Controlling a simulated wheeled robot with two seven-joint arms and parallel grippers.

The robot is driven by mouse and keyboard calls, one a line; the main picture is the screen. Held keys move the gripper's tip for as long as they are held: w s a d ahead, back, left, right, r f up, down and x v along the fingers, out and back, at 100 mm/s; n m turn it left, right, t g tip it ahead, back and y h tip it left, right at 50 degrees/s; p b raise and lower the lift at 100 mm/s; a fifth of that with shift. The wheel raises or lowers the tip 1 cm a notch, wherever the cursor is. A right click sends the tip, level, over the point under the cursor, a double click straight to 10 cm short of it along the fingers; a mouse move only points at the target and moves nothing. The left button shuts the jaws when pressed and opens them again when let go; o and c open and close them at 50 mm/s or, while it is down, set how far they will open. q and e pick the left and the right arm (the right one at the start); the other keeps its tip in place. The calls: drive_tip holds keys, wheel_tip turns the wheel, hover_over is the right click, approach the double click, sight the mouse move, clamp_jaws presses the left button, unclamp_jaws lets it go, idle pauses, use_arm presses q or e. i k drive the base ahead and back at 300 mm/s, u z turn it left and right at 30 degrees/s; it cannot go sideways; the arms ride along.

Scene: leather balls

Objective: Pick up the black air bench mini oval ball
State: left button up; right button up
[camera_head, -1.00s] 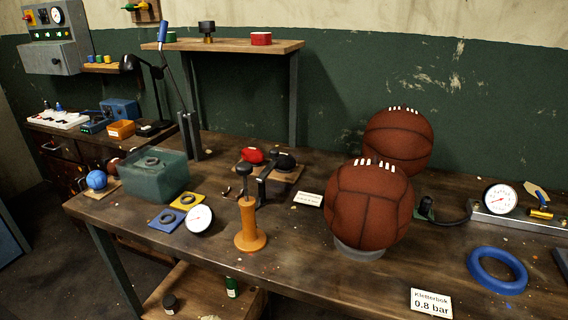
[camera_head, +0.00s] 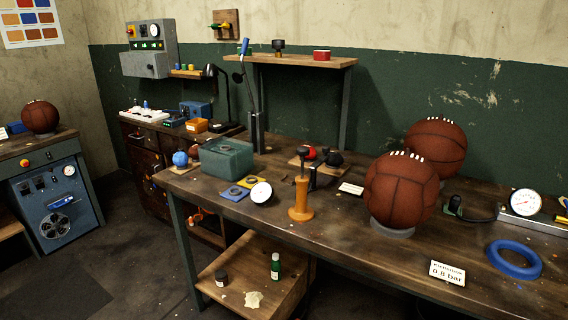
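A small black ball (camera_head: 334,158) sits beside a small red ball (camera_head: 309,152) on a wooden base (camera_head: 304,164) on the workbench, behind the orange hand pump (camera_head: 301,200). It looks like the black mini oval ball, but it is small here and its exact shape is hard to tell. The pump and a dark bracket partly block the view of the base. Neither of my grippers is in view.
Two large brown leather balls, one on a ring (camera_head: 399,190) and one behind (camera_head: 436,146), stand right of the black ball. Open floor lies at the left.

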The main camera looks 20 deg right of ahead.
sight(335, 158)
drive_tip(key=u, duration=0.7)
drive_tip(key=i, duration=1.55)
drive_tip(key=z, duration=0.55)
